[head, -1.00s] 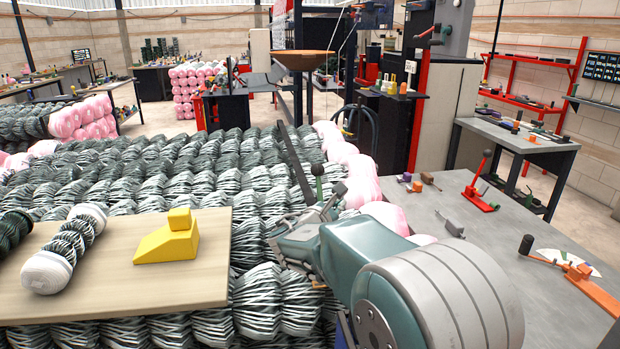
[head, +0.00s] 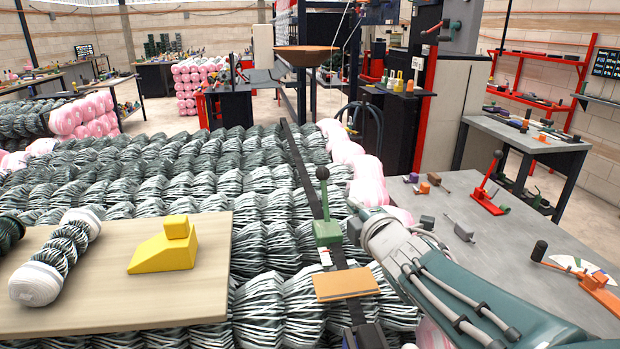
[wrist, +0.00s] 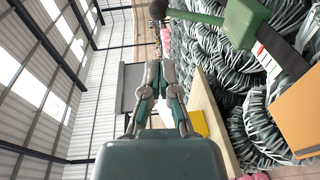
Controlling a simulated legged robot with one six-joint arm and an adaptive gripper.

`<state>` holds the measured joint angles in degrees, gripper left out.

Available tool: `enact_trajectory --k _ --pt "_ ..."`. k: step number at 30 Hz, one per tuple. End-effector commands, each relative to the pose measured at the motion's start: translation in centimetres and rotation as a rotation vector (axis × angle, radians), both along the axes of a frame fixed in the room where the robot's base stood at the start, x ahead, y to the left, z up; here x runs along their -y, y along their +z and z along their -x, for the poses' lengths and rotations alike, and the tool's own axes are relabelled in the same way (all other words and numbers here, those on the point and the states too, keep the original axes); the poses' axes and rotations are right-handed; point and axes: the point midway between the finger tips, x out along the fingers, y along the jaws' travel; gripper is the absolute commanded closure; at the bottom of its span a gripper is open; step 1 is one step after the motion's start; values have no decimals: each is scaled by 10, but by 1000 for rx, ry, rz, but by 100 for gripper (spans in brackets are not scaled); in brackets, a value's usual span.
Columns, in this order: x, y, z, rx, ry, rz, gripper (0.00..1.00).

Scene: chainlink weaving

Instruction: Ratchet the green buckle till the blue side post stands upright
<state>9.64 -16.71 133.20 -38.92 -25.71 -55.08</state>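The green buckle (head: 327,232) sits on a dark strap (head: 300,168) that runs over the striped bales. Its lever stands about upright, topped by a dark round knob (head: 322,173). The buckle also shows at the top right of the wrist view (wrist: 246,20), with the knob (wrist: 158,9) at the top edge. My gripper (head: 354,222) is just right of the buckle in the head view, apart from the lever. In the wrist view its fingertips (wrist: 157,66) are together with nothing between them. I cannot clearly make out the blue side post; only a bluish sliver shows at the bottom edge.
An orange-brown plate (head: 346,284) lies on the strap in front of the buckle. A wooden board (head: 120,285) at left holds a yellow stepped block (head: 165,248) and a striped roll (head: 62,255). A grey bench (head: 510,235) with a red lever tool (head: 486,190) stands right.

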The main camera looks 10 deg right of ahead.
Motion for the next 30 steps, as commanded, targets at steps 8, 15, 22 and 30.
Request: enact_trajectory --k 8,15,22,30 --pt "-4 -3 -28 1 2 -4 100" --pt "-8 -7 -65 1 3 -3 100" --pt "-12 -11 -101 1 2 -2 100" --pt "-15 -13 -133 2 2 -1 100"
